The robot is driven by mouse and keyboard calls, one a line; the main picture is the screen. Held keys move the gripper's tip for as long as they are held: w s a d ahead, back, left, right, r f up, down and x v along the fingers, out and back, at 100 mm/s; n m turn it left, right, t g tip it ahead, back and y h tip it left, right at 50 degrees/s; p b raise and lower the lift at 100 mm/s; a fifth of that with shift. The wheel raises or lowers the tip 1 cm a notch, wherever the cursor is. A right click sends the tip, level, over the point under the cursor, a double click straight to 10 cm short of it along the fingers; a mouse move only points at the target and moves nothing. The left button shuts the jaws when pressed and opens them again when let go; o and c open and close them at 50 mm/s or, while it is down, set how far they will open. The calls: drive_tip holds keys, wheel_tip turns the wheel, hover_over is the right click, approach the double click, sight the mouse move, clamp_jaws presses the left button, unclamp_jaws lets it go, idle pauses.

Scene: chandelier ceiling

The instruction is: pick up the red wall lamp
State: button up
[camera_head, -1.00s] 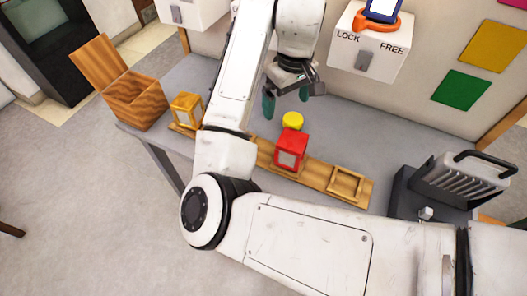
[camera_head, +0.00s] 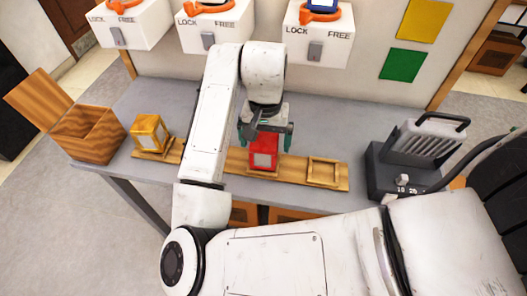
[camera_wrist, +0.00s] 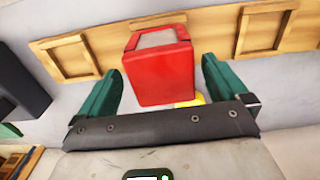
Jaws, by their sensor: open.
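The red wall lamp (camera_head: 264,152) is a boxy red block with a pale panel, sitting on a wooden rail (camera_head: 336,185) on the grey table. My gripper (camera_head: 266,135) is open just behind and over it. In the wrist view, the red lamp (camera_wrist: 158,72) lies between the two green fingers of my gripper (camera_wrist: 160,85), with a gap visible on each side. A bit of yellow (camera_wrist: 194,101) shows by the lamp's near end. My gripper hides part of the lamp in the head view.
A yellow lamp (camera_head: 150,133) stands on the rail at left, beside an open wooden box (camera_head: 88,135). An empty wooden frame (camera_head: 323,172) is right of the red lamp. A grey toaster-like device (camera_head: 425,145) stands at right. White LOCK/FREE boxes (camera_head: 318,40) line the wall behind.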

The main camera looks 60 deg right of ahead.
wheel_tip(320, 180, down, 5)
drive_tip(key=shift+w+f, duration=0.1)
drive_tip(key=shift+w, duration=0.05)
drive_tip(key=c, duration=1.2)
